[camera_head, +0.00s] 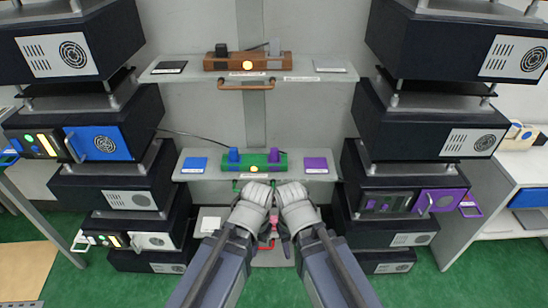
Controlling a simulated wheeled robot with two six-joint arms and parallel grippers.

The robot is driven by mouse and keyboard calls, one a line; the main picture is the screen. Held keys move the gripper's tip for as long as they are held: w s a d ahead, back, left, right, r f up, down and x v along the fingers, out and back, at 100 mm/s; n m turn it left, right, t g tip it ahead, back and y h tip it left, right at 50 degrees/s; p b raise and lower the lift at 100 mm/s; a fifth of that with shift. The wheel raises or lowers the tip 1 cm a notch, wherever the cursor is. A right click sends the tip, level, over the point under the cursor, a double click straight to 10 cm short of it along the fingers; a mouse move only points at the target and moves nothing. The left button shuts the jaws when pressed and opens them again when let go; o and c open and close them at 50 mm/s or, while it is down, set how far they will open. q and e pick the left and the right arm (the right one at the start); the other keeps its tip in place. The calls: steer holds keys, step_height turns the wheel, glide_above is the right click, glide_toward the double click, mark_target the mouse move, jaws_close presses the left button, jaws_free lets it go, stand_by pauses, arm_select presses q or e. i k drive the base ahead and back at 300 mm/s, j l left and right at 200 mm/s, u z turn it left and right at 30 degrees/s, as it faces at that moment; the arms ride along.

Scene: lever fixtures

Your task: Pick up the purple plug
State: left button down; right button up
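The purple plug (274,156) stands upright at the right end of a green fixture (254,163) on the middle shelf. A blue plug (234,156) stands at its left end, with a round yellow light between them. My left gripper (264,226) and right gripper (284,228) are close together, below and in front of the green fixture in the picture. Neither touches the purple plug. Their fingers are small and partly hidden by my arms, so I cannot tell whether they are open or shut.
A blue pad (196,165) and a purple pad (316,165) flank the green fixture. A brown fixture (249,62) sits on the upper shelf. A red handle (264,246) shows below, partly behind my grippers. Stacked dark units (118,185) and (400,185) stand on both sides.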

mark_target(274, 152)
steer(key=l+z, duration=0.15)
steer(key=l, duration=0.25)
steer(key=i+l+z, duration=0.15)
steer(key=l, duration=0.3)
steer(key=l+z, duration=0.15)
steer(key=l, duration=0.25)
